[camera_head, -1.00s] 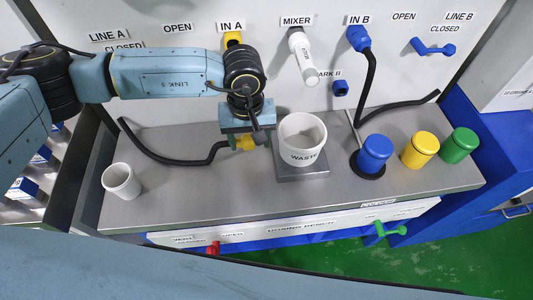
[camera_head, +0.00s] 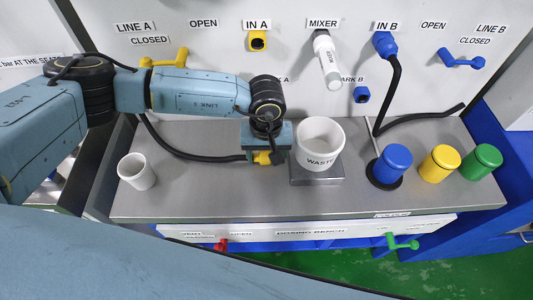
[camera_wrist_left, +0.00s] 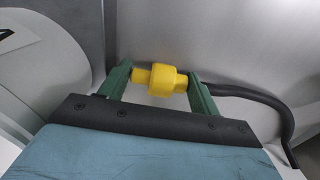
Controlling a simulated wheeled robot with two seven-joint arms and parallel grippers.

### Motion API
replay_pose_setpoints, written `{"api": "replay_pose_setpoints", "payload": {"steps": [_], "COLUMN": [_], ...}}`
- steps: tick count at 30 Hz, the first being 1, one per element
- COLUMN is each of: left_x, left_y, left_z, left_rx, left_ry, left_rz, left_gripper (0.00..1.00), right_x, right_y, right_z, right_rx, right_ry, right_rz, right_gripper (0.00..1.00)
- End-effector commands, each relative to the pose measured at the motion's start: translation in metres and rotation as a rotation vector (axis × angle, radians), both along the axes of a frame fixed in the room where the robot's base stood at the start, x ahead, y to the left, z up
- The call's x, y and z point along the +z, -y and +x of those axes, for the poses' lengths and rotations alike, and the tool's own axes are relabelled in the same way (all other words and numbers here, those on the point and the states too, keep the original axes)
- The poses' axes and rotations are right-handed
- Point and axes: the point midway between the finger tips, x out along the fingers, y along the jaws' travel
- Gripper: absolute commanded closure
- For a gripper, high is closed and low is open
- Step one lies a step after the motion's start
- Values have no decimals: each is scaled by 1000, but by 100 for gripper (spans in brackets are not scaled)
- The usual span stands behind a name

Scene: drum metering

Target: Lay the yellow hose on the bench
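The yellow hose is a black hose (camera_head: 190,152) with a yellow end fitting (camera_head: 262,157). Its hose part runs from the left back of the bench (camera_head: 220,198) along the top to the fitting. My left gripper (camera_head: 264,157) points down at the bench just left of the WASTE cup, with the fitting between its fingers. In the left wrist view the green fingers (camera_wrist_left: 157,80) meet both ends of the yellow fitting (camera_wrist_left: 162,81), and the black hose trails off right. The fitting is low, at or just above the bench; contact is unclear. My right gripper is not in view.
The white WASTE cup (camera_head: 320,142) stands on a grey plate close right of my gripper. A white cup (camera_head: 137,171) stands at left. Blue (camera_head: 391,163), yellow (camera_head: 440,160) and green (camera_head: 482,161) capped containers stand at right. The bench's front middle is clear.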

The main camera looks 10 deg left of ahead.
Motion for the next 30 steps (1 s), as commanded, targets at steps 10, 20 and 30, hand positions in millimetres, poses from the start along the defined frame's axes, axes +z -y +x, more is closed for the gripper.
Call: {"api": "replay_pose_setpoints", "payload": {"steps": [10, 20, 30], "left_x": [2, 54, 114], "left_y": [0, 0, -1], "left_z": [0, 1, 0], "left_rx": [0, 0, 1], "left_ry": [0, 3, 2], "left_rz": [0, -1, 1], "left_gripper": [31, 31, 31], "right_x": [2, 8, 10], "right_y": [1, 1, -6], "right_z": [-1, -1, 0], "right_rx": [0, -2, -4], "right_ry": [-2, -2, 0], "right_rz": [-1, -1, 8], "right_gripper": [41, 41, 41]}}
